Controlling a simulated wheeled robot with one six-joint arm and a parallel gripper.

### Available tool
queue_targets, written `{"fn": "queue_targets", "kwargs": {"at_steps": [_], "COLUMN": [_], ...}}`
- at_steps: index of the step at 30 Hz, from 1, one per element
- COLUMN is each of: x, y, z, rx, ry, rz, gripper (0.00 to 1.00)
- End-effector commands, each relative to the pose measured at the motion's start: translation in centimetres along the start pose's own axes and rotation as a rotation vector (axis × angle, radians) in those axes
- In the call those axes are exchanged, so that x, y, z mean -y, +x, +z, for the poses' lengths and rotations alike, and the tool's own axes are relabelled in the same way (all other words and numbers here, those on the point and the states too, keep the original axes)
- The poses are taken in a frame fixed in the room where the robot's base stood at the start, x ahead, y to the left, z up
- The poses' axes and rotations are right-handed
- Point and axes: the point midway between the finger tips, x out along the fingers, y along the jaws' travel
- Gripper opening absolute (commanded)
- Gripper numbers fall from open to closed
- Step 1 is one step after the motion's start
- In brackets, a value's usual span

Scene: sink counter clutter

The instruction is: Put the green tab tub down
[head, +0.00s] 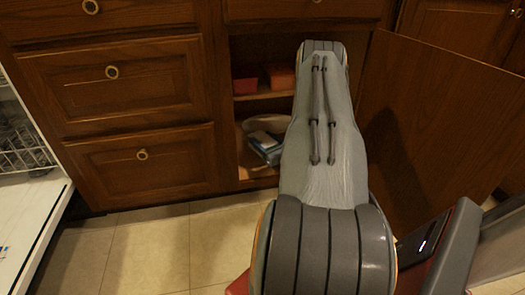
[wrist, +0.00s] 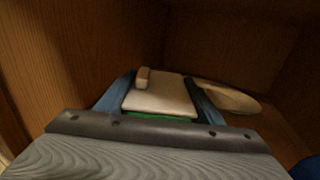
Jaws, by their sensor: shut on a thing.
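In the wrist view the green tab tub (wrist: 160,96) shows a cream lid with a small raised tab, and a strip of green along its near edge. My gripper (wrist: 163,90) is shut on it, one blue finger on each side. The tub is inside a wooden cabinet. Its underside is hidden, so I cannot tell whether it touches the cabinet floor. In the head view my arm reaches into the open cabinet and covers much of the opening. I cannot make out the tub there for certain.
A pale round dish (wrist: 228,97) lies just right of and behind the tub. Wooden walls stand close at the left and back. Red containers (head: 281,79) sit on the shelf above. The open cabinet door (head: 440,110) stands right of my arm.

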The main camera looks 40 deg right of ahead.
Motion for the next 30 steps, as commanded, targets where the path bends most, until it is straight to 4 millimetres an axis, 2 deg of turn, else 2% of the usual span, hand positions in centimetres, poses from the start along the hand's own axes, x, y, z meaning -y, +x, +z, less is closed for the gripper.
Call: {"fn": "queue_targets", "kwargs": {"at_steps": [11,23,24,27,30], "x": [0.0,0.0,0.0,0.0,0.0], "y": [0.1,0.0,0.0,0.0,0.0], "z": [-5.0,-5.3,-5.3,-5.3,-5.3], "rx": [0.0,0.001,0.0,0.0,0.0], "ry": [0.001,0.0,0.0,0.0,0.0], "rz": [0.0,0.0,0.001,0.001,0.001], "gripper": [0.35,0.35,0.66,0.8,0.8]}}
